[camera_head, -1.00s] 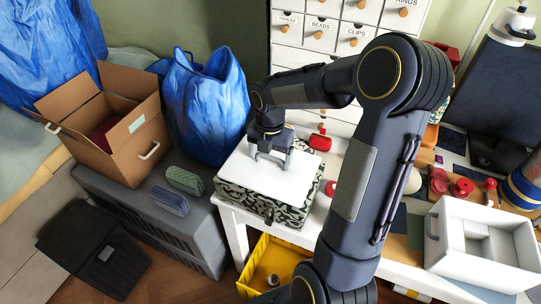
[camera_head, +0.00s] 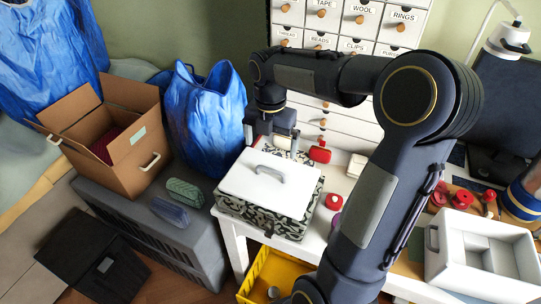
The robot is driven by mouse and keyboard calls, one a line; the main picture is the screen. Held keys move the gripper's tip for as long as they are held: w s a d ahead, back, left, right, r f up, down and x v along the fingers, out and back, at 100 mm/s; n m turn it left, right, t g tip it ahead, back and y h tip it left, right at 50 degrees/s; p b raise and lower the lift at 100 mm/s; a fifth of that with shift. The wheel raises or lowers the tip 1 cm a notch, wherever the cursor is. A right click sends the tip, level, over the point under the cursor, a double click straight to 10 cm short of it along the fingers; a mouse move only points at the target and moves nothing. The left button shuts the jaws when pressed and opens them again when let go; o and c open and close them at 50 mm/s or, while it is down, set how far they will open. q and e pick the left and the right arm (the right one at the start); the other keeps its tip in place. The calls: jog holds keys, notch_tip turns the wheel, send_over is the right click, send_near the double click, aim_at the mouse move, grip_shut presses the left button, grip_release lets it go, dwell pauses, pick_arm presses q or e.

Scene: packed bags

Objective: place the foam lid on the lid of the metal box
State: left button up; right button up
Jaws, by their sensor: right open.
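The white foam lid (camera_head: 255,190) with a grey handle (camera_head: 270,174) lies flat on top of the metal box (camera_head: 262,217), which has a dark and pale swirling pattern and stands on the white table. The lid covers most of the box's top. My right gripper (camera_head: 283,147) hangs behind and above the lid's back edge, clear of the handle. It is open with nothing between its fingers. My left gripper is out of view.
A white foam box with compartments (camera_head: 482,250) stands at the table's right. Red items (camera_head: 320,152) lie behind the metal box. A blue bag (camera_head: 203,115) and an open cardboard box (camera_head: 112,130) stand to the left. A drawer cabinet (camera_head: 350,30) is behind.

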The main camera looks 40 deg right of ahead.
jog(key=s+a+m+t+y, duration=0.2)
jog(key=s+a+m, duration=0.5)
jog(key=m, duration=0.5)
jog(key=s+a+m+t+y, duration=0.1)
jog(key=s+a+m+t, duration=0.2)
jog(key=s+a+m, duration=0.4)
jog(key=s+m, duration=0.3)
jog(key=m, duration=0.3)
jog(key=shift+s+a+t+y, duration=0.2)
jog(key=shift+s+t+y, duration=0.1)
jog(key=shift+y, duration=0.1)
